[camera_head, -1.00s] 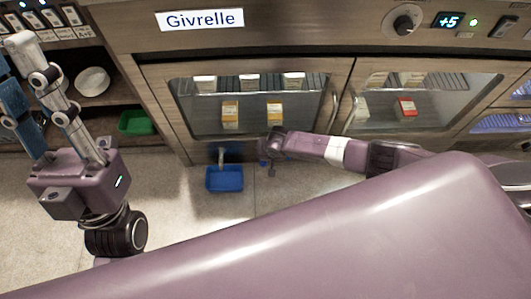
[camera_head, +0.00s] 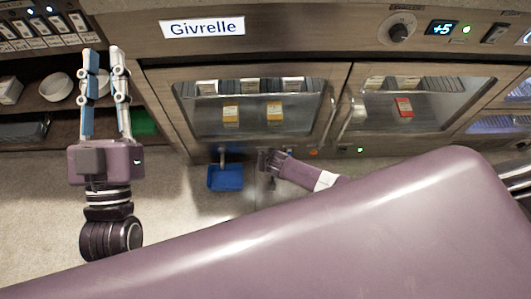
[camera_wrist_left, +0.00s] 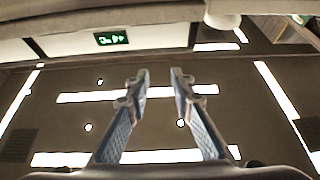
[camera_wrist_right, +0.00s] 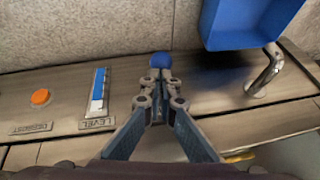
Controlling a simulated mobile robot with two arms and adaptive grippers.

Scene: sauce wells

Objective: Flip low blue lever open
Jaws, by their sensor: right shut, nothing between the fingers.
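In the right wrist view a round blue knob (camera_wrist_right: 161,60), seemingly the low lever's end, shows just beyond my right fingertips. The rest of the lever is hidden behind the fingers, and I cannot tell whether they touch it. My right gripper (camera_wrist_right: 159,88) is shut with nothing in it. In the head view this gripper (camera_head: 266,160) is low at the cabinet front, just right of the blue tray. My left gripper (camera_head: 104,52) is open and empty, raised at the left by the shelves. Its spread fingers also show in the left wrist view (camera_wrist_left: 161,74).
The blue tray (camera_head: 225,178) is below a metal spout (camera_wrist_right: 266,72), close to my right gripper. The low panel bears an orange defrost button (camera_wrist_right: 40,97) and a blue level gauge (camera_wrist_right: 98,92). Glass doors (camera_head: 250,108) are above. Open shelves with bowls (camera_head: 55,87) are at the left.

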